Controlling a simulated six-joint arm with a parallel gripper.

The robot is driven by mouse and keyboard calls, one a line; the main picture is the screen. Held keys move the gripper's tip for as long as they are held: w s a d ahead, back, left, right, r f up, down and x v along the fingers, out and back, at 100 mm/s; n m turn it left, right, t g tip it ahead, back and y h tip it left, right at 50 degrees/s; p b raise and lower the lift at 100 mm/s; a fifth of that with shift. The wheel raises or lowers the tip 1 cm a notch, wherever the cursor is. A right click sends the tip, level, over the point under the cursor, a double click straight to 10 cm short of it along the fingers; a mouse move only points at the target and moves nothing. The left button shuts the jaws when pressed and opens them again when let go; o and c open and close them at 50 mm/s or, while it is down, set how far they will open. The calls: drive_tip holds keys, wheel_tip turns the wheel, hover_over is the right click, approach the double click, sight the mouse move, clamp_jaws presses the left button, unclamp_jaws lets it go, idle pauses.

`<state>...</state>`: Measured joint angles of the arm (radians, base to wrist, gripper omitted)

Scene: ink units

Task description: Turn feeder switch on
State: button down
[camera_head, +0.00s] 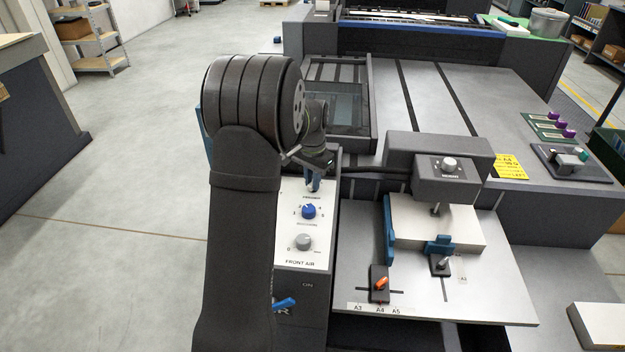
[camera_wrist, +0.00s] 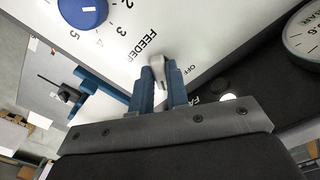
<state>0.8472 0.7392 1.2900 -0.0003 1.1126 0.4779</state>
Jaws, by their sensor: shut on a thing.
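My gripper (camera_head: 313,184) reaches down to the upper end of the white control panel (camera_head: 291,226). In the wrist view its two blue fingers (camera_wrist: 162,84) are shut on a light grey switch lever (camera_wrist: 184,63), which stands on the panel between the word FEEDER and the word OFF. I cannot tell from these frames which position the lever is in.
A blue dial knob (camera_head: 308,211) and a grey knob (camera_head: 303,242) sit close below my gripper on the panel. A blue lever (camera_head: 285,303) is on the front face. The paper stack (camera_head: 420,232) and feed board (camera_head: 430,300) lie right. The left floor is clear.

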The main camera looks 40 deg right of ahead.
drive_tip(key=c, duration=1.4)
unclamp_jaws()
drive_tip(key=shift+r, duration=0.1)
wheel_tip(320, 180, up, 17)
wheel_tip(320, 180, down, 17)
drive_tip(key=shift+f, duration=0.15)
